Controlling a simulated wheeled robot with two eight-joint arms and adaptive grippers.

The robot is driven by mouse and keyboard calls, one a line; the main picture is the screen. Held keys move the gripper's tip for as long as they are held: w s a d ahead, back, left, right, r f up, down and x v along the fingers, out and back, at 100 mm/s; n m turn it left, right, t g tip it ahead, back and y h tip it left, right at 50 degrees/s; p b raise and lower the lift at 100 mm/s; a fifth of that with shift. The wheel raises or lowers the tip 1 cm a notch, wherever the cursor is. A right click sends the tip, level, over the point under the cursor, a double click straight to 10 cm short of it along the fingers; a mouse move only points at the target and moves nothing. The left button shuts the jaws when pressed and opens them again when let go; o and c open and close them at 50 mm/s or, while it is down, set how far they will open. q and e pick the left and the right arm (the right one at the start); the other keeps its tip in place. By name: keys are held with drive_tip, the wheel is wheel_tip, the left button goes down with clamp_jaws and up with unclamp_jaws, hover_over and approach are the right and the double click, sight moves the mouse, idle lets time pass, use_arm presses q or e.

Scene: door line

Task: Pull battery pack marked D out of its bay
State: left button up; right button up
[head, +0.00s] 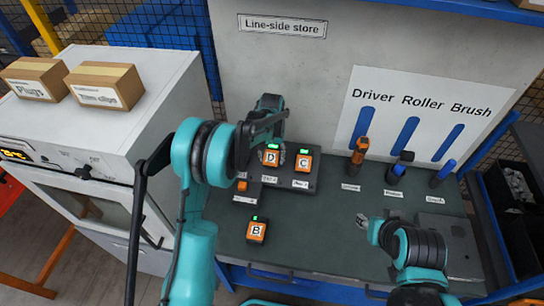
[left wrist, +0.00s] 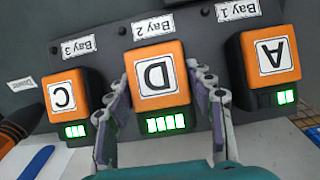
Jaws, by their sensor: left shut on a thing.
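The battery pack marked D (head: 271,158) is orange and black with a lit green display. In the left wrist view pack D (left wrist: 157,75) is at the bay labelled Bay 2; I cannot tell whether it is fully seated. My left gripper (left wrist: 163,115) is shut on it, one finger along each side. In the head view my left gripper (head: 275,140) is partly hidden by its own arm. My right gripper (head: 363,221) is low over the bench, apart from the packs; its finger opening is too small to judge.
Pack C (left wrist: 65,97) stands close by in Bay 3, and pack A (left wrist: 270,60) in Bay 1. Pack B (head: 257,230) is on the bench (head: 310,235) in front of the dark dock (head: 318,172). A driver (head: 359,152) and other tools stand right of the dock.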

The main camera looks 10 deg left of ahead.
sight(270, 161)
use_arm(q)
drive_tip(key=shift+s+r+p, duration=0.3)
drive_tip(key=shift+s+r, duration=0.15)
drive_tip(key=shift+r, duration=0.3)
drive_tip(key=shift+s+r+p, duration=0.3)
drive_tip(key=shift+s+r, duration=0.1)
drive_tip(key=shift+r, duration=0.4)
drive_tip(key=shift+s+r+p, duration=0.3)
drive_tip(key=shift+s+r, duration=0.15)
drive_tip(key=shift+r, duration=0.3)
